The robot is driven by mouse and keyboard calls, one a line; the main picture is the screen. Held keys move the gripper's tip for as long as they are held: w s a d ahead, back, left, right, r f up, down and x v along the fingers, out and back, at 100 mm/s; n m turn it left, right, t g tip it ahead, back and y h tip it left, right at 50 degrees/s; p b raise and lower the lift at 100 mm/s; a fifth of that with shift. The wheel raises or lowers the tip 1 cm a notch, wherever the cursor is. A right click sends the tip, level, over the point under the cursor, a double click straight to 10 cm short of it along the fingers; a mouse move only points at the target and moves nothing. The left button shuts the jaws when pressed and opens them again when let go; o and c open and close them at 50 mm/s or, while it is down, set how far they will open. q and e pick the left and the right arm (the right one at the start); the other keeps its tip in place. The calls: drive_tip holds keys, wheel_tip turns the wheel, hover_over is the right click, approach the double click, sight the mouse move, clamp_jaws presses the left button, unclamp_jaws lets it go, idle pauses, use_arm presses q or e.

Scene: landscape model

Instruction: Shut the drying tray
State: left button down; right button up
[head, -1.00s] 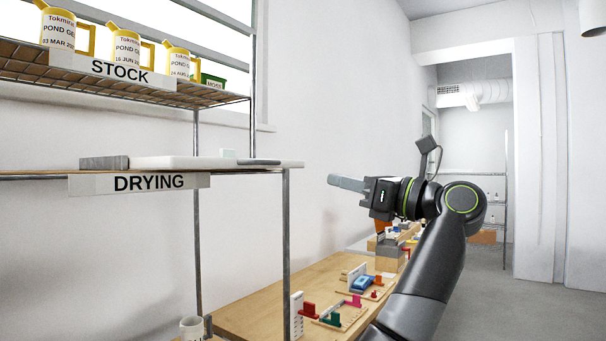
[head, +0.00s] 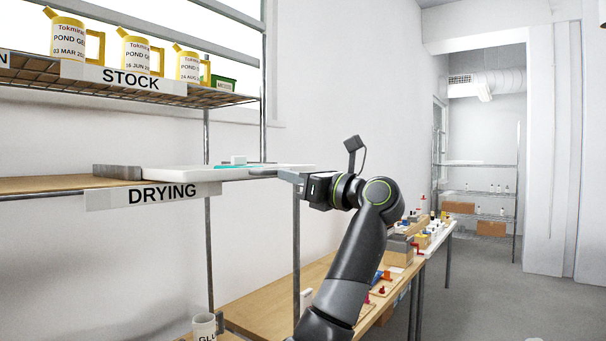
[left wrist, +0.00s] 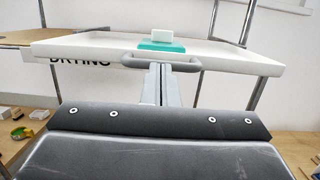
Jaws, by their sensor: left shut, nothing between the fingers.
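The drying tray (head: 220,174) is a flat white tray on the shelf labelled DRYING. In the left wrist view the tray (left wrist: 75,44) juts out over the shelf's label, with its grey bar handle (left wrist: 187,67) facing me. A turquoise piece (left wrist: 161,47) with a white block (left wrist: 163,36) lies on it. My left gripper (head: 284,174) is shut and empty, its fingertips at the handle in the left wrist view (left wrist: 160,68). I cannot tell whether they touch it. My right gripper is not in view.
A grey block (head: 117,172) sits at the tray's left end. The DRYING label (head: 153,195) hangs on the shelf edge, and a metal post (head: 297,240) stands near the gripper. The STOCK shelf (head: 125,78) with yellow cans is above. A wooden bench (head: 262,297) runs below.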

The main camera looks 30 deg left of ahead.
use_arm(q)
drive_tip(key=shift+a, duration=0.1)
idle(0.3)
drive_tip(key=a, duration=0.9)
drive_tip(key=w+a, duration=0.1)
drive_tip(key=a, duration=0.4)
drive_tip(key=shift+w+a+p, duration=0.1)
drive_tip(key=shift+a+p, duration=0.15)
drive_tip(key=shift+p, duration=0.15)
drive_tip(key=shift+d, duration=0.2)
